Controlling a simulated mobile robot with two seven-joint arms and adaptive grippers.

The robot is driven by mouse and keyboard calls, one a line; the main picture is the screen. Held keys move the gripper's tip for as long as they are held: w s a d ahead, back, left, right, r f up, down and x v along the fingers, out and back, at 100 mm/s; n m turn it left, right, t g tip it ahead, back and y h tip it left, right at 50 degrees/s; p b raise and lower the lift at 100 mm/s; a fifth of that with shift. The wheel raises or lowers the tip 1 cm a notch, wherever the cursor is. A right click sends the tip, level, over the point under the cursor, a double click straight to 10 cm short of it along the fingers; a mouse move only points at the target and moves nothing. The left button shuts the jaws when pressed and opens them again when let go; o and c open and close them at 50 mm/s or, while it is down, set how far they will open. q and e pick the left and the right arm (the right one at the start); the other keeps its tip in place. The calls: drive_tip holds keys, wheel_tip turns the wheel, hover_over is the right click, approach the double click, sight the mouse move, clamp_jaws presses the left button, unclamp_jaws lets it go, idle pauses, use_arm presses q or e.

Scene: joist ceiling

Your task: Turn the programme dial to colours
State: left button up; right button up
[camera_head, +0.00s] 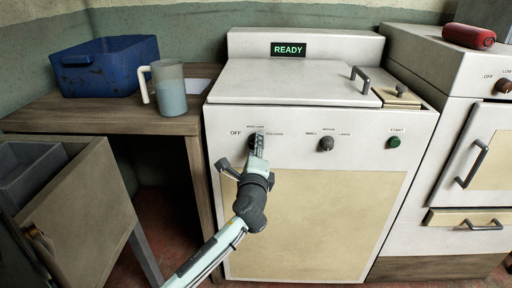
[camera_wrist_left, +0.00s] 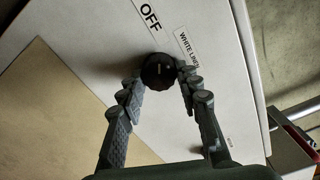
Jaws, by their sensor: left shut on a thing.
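The programme dial (camera_head: 252,142) is a dark round knob on the white machine's front panel, at the left of its row of controls. Around it in the head view are the labels OFF, a small upper label and COLOURS. My left gripper (camera_head: 259,145) is at the dial and partly hides it. In the left wrist view the black dial (camera_wrist_left: 158,71) sits between the fingertips of my left gripper (camera_wrist_left: 160,82), which is shut on it. OFF and WHITE LINEN labels show beside it. A short pale mark shows on its face; which label it points to I cannot tell.
A second knob (camera_head: 326,144) marked SMALL and LARGE and a green START button (camera_head: 393,142) are to the right. The display (camera_head: 288,50) reads READY. A jug (camera_head: 170,92) and blue bin (camera_head: 105,66) stand on the wooden table (camera_head: 40,112). An open drawer (camera_head: 75,205) juts out at left.

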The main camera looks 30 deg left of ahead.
use_arm(q)
drive_tip(key=o, duration=1.2)
drive_tip(key=shift+c, duration=0.2)
drive_tip(key=shift+s, duration=0.1)
drive_tip(key=v, duration=1.2)
